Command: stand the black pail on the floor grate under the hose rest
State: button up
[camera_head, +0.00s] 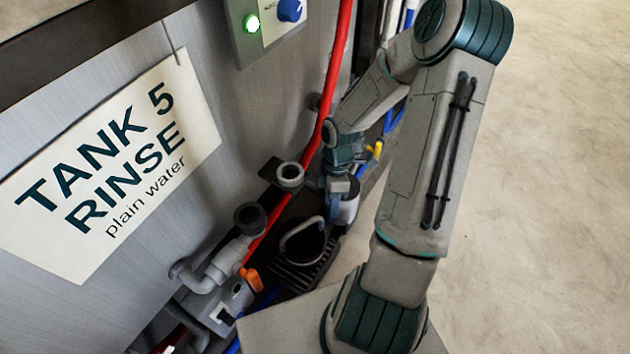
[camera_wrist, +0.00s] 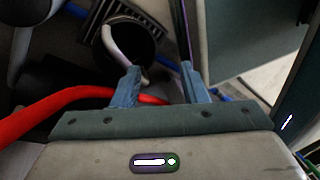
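The black pail (camera_head: 304,243) stands upright on the slatted dark floor grate (camera_head: 290,276), its grey bail handle raised. In the wrist view the pail (camera_wrist: 126,48) is just beyond my fingers, with grate slats (camera_wrist: 92,22) showing beside it. My gripper (camera_wrist: 160,76) is open and its two blue fingers are well apart. The lower end of the pail's handle shows near the left finger; I cannot tell if they touch. In the head view my fingertips are mostly hidden. A grey ring on a black bracket (camera_head: 289,176), perhaps the hose rest, is above and behind the pail.
The tank wall with the TANK 5 RINSE sign (camera_head: 110,165) rises at left. Grey pipework with an orange-handled valve (camera_head: 250,279) is close left of the pail. A red hose (camera_head: 325,115) runs down behind. Open floor (camera_head: 555,200) lies at right.

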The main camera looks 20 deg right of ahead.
jog(key=s+a+r+m+t, duration=0.1)
jog(key=s+a+r+m, duration=0.1)
jog(key=r+m, duration=0.3)
jog(key=s+a+r+m+t+h, duration=0.1)
jog(key=s+a+r+m, duration=0.2)
jog(key=r, duration=0.7)
jog(key=s+a+r+m+t, duration=0.1)
jog(key=s+a+r+m, duration=0.2)
jog(key=r+m, duration=0.4)
jog(key=shift+s+r+t+h, duration=0.4)
jog(key=shift+s+r, duration=0.1)
jog(key=shift+r, duration=0.25)
